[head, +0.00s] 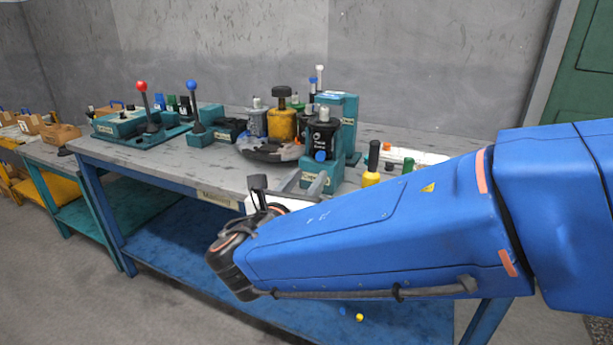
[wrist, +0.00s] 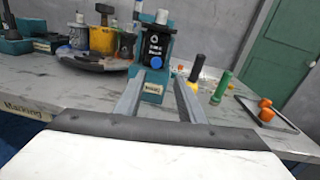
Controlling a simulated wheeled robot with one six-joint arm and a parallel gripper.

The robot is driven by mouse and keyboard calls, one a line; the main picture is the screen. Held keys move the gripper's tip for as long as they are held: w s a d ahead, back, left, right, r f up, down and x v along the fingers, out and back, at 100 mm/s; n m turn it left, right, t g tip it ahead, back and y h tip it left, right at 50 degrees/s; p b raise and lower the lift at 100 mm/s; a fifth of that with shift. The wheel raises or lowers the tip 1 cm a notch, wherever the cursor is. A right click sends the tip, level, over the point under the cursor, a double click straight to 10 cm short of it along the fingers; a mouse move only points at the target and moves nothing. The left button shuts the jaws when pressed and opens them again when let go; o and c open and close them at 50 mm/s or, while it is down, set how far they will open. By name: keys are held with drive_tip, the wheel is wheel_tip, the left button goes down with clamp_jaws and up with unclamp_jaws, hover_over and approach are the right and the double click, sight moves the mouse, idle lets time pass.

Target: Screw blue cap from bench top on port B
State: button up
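A black hydraulic motor (head: 322,137) stands on a teal fixture at the front of the bench; it also shows in the wrist view (wrist: 154,44). A blue cap (wrist: 158,62) appears at the lower front of the motor, also visible in the head view (head: 320,156). I cannot tell whether it is threaded on a port, and no port lettering is readable. My gripper (wrist: 160,80) is open, its two grey fingers apart and pointing towards the fixture below the cap. Nothing shows held between them. In the head view, my gripper (head: 309,180) is partly hidden by my arm.
A black-and-yellow tool (head: 372,165) and a green-handled one (wrist: 222,86) stand right of the fixture, near a tray with orange caps (wrist: 266,110). A yellow container (head: 283,124) stands left behind the motor. Small caps (head: 360,317) lie on the lower shelf.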

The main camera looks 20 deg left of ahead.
sight(320, 158)
drive_tip(key=shift+w+a, duration=0.2)
drive_tip(key=shift+w, duration=2)
drive_tip(key=shift+w+a, duration=0.15)
drive_tip(key=shift+w, duration=2.05)
clamp_jaws()
drive_tip(key=shift+m, duration=1.3)
